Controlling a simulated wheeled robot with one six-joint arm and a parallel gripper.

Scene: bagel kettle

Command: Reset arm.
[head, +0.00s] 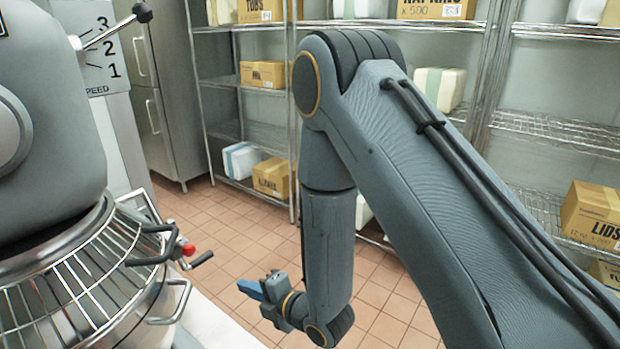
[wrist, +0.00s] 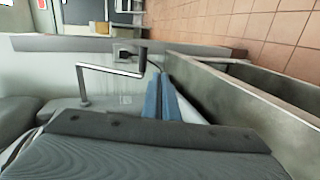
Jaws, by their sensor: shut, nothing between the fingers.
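My gripper (head: 252,289) shows in the head view at the lower middle, at the end of my bent arm, in front of the tiled floor. Its blue fingers point left, toward the mixer (head: 50,120). In the wrist view the blue fingers of my gripper (wrist: 160,98) lie side by side, closed together with nothing between them. My arm fills the middle and right of the head view and hides part of the shelves and floor.
The large grey mixer with a wire bowl guard (head: 75,285) and a red-knobbed lever (head: 188,249) stands close on the left. Wire shelves (head: 560,130) with boxes line the back and right. Tiled floor (head: 385,285) is clear between. The wrist view shows a bent metal handle (wrist: 110,70).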

